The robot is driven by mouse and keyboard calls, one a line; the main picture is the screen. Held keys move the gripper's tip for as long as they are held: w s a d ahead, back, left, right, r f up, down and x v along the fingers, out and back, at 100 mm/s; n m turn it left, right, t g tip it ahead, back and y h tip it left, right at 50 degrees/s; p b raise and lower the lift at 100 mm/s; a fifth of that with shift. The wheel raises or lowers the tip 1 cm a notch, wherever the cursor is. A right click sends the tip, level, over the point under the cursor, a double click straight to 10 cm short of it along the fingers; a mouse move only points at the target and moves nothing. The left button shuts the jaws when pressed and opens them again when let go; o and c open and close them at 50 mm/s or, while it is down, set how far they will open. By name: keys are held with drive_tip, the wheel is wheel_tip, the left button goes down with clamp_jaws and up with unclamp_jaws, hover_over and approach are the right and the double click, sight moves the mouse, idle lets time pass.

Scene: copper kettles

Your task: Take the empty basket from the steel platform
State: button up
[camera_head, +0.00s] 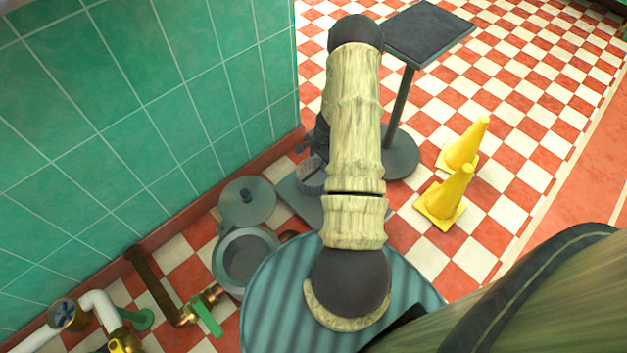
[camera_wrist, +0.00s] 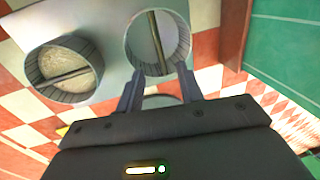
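The empty basket (camera_wrist: 131,47) is a round grey cup with a bar across its mouth and a bare grey floor. It stands upright on the pale steel platform (camera_wrist: 100,18) in the wrist view. A second, similar basket (camera_wrist: 62,97) at the left holds a beige, grainy filling. My gripper (camera_wrist: 160,71) is open, its two fingertips at the near rim of the empty basket; contact is not clear. In the head view, my arm hides much of the platform (camera_head: 299,203), and one basket (camera_head: 309,181) shows beside it below my gripper.
A green tiled wall (camera_head: 150,90) runs close along the left. A grey pot (camera_head: 243,262) with a round lid (camera_head: 247,201), and pipes with valves (camera_head: 200,308), lie near it. A dark-topped stand (camera_head: 428,32) and two yellow cones (camera_head: 466,145) stand on the right. Checkered floor beyond is clear.

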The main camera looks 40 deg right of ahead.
sight(314, 172)
drive_tip(key=f+b, duration=0.1)
drive_tip(key=f, duration=0.1)
drive_tip(key=w+f+b, duration=0.1)
drive_tip(key=f, duration=0.2)
drive_tip(key=f+b, duration=0.2)
drive_tip(key=f, duration=0.1)
drive_tip(key=shift+w+a+f, duration=0.1)
drive_tip(key=shift+w+f, duration=0.1)
drive_tip(key=shift+w, duration=0.15)
drive_tip(key=f+b, duration=0.2)
drive_tip(key=f, duration=0.1)
drive_tip(key=f+b, duration=0.1)
drive_tip(key=f, duration=0.1)
drive_tip(key=shift+w+f+b, duration=0.1)
drive_tip(key=shift+w+b, duration=0.25)
drive_tip(key=shift+a, duration=0.1)
clamp_jaws()
